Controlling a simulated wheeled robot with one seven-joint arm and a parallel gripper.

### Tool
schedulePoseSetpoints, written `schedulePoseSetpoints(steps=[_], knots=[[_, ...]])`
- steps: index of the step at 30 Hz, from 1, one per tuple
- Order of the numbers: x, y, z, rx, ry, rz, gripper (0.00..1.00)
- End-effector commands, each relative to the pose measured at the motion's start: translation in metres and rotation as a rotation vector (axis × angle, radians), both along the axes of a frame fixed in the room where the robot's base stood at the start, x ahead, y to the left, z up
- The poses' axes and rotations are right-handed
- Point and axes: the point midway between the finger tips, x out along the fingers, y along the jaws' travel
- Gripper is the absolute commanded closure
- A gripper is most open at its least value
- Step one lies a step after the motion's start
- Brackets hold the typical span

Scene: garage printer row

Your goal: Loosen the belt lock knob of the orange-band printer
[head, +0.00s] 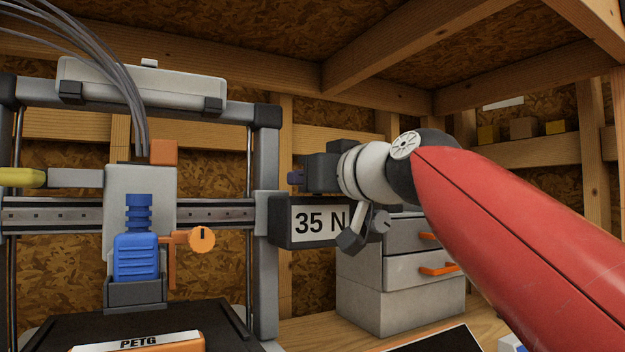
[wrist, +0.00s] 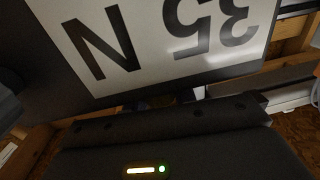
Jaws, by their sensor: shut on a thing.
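The printer (head: 265,200) fills the left of the head view, with a PETG plate (head: 150,341) edged in orange at its front. A dark box with a white "35 N" label (head: 315,222) sits at the right end of its crossbar. The label shows upside down in the wrist view (wrist: 160,45). My gripper (head: 297,178) is just above this box, pointing left, shut on the belt lock knob. The knob is mostly hidden by the jaws; only a small dark bluish part shows at their tips. In the wrist view the gripper body hides the grip.
The print head carries a blue part (head: 136,255) and an orange dial (head: 202,239), left of my gripper. A grey drawer unit (head: 375,302) with orange handles stands behind on the wooden bench. A shelf with small boxes (head: 523,128) is at the back right.

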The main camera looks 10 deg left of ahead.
Motion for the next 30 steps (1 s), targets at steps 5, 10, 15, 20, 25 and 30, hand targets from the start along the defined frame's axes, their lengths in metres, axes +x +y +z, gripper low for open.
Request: schedulePoseSetpoints(steps=[5,10,15,20,25,30], knots=[[0.0006,0.0004,-0.0024,-0.002,0.001,0.113,0.96],[-0.0008,0.0012,-0.0011,-0.002,0.001,0.236,0.96],[-0.0026,0.0027,-0.0003,-0.002,0.002,0.353,0.96],[-0.0044,0.0035,-0.0004,-0.003,0.001,0.431,0.96],[-0.0061,0.0043,-0.0003,-0.002,0.001,0.480,0.96],[-0.0069,0.0050,-0.0009,-0.003,0.001,0.501,0.96]])
